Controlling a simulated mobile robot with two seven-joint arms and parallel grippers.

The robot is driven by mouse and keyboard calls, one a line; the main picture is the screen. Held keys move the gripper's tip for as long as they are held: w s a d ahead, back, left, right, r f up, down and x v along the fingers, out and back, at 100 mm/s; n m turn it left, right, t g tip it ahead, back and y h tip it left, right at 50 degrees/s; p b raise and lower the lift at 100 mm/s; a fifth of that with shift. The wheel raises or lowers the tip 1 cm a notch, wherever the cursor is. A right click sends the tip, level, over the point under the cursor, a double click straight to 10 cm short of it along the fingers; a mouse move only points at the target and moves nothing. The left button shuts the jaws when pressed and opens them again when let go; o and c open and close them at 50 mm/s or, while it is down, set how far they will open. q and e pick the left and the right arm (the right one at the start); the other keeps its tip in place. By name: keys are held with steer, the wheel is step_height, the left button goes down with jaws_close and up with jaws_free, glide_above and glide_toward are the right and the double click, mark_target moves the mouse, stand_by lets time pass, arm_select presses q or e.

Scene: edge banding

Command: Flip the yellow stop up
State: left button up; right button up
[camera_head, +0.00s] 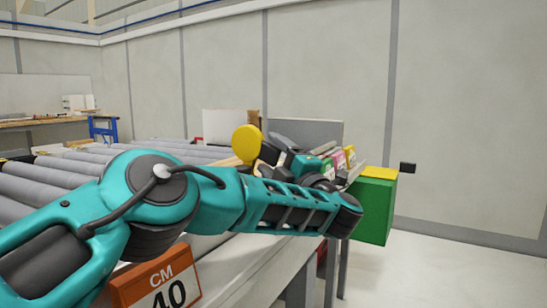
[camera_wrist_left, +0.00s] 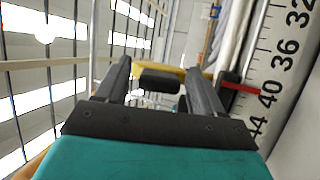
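The yellow stop shows in the head view as an upright yellow disc (camera_head: 246,143) beside the rollers. In the left wrist view a yellow bar (camera_wrist_left: 172,71) lies across, beyond a black block (camera_wrist_left: 159,80). My left gripper (camera_head: 264,154) is close to the yellow disc, its fingers partly hidden by my arm. In the left wrist view, the left gripper's (camera_wrist_left: 160,68) two fingers are spread, with the black block showing between them. I cannot tell whether they touch it. My right gripper is not in view.
A roller conveyor (camera_head: 62,165) lies to the left. An orange sign (camera_head: 158,281) reading "CM 40" is on the front edge. A green box (camera_head: 371,210) stands at the right. A ruler scale (camera_wrist_left: 279,75) runs along the right in the wrist view. The floor at right is clear.

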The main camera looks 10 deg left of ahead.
arm_select(q)
steer(key=p+v, duration=0.1)
steer(key=v, duration=1.2)
steer(key=shift+a, duration=0.1)
